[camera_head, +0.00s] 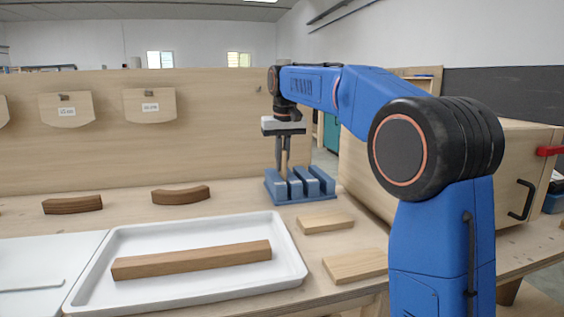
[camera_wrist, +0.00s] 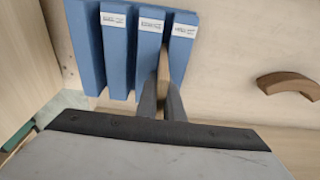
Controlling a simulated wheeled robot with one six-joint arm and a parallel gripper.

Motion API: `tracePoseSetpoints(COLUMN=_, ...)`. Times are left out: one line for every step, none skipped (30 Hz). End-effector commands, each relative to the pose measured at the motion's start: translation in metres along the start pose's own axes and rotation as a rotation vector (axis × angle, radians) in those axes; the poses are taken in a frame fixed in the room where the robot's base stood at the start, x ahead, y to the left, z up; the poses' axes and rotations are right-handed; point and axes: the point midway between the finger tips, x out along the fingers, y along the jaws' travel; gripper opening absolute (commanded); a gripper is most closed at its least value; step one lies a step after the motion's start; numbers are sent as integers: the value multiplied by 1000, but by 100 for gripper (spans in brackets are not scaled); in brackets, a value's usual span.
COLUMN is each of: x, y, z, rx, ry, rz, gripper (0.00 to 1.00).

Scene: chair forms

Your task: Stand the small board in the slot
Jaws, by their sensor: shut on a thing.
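My gripper (camera_head: 283,158) points down over the left end of the blue slotted rack (camera_head: 316,198). It is shut on a small light wooden board (camera_head: 284,163), held upright and seen edge-on. In the wrist view the fingers (camera_wrist: 162,98) hold the board (camera_wrist: 164,66) from both sides. There the board lines up with the gap between the two rightmost walls of the rack (camera_wrist: 117,50). Its lower end is at the rack, but I cannot tell how deep it sits in the slot.
Two flat pale boards (camera_head: 326,222) (camera_head: 357,265) lie right of a white tray (camera_head: 290,262) holding a long brown bar (camera_head: 195,260). Two curved brown pieces (camera_head: 72,204) (camera_head: 181,195) lie behind the tray. A wooden cabinet (camera_head: 375,178) stands close right of the rack.

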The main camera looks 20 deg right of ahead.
Motion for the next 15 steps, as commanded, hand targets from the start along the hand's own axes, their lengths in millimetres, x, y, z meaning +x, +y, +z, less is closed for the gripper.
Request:
tracePoseSetpoints(x=1, y=0, z=0, rx=0, ry=0, rz=0, gripper=0)
tracePoseSetpoints(x=1, y=0, z=0, rx=0, ry=0, rz=0, gripper=0)
tracePoseSetpoints(x=2, y=0, z=0, rx=0, ry=0, rz=0, gripper=0)
tracePoseSetpoints(x=2, y=0, z=0, rx=0, ry=0, rz=0, gripper=0)
tracePoseSetpoints(x=3, y=0, z=0, rx=0, ry=0, rz=0, gripper=0)
tracePoseSetpoints(x=4, y=0, z=1, rx=0, ry=0, rz=0, gripper=0)
tracePoseSetpoints(x=4, y=0, z=1, rx=0, ry=0, rz=0, gripper=0)
tracePoseSetpoints(x=4, y=0, z=1, rx=0, ry=0, rz=0, gripper=0)
tracePoseSetpoints(x=4, y=0, z=1, rx=0, ry=1, rz=0, gripper=15)
tracePoseSetpoints(x=4, y=0, z=0, rx=0, ry=1, rz=0, gripper=22)
tracePoseSetpoints(x=4, y=0, z=1, rx=0, ry=1, rz=0, gripper=29)
tracePoseSetpoints(x=4, y=0, z=0, rx=0, ry=1, rz=0, gripper=29)
tracePoseSetpoints(x=4, y=0, z=0, rx=0, ry=1, rz=0, gripper=29)
tracePoseSetpoints(x=4, y=0, z=1, rx=0, ry=1, rz=0, gripper=29)
tracePoseSetpoints(x=4, y=0, z=0, rx=0, ry=1, rz=0, gripper=29)
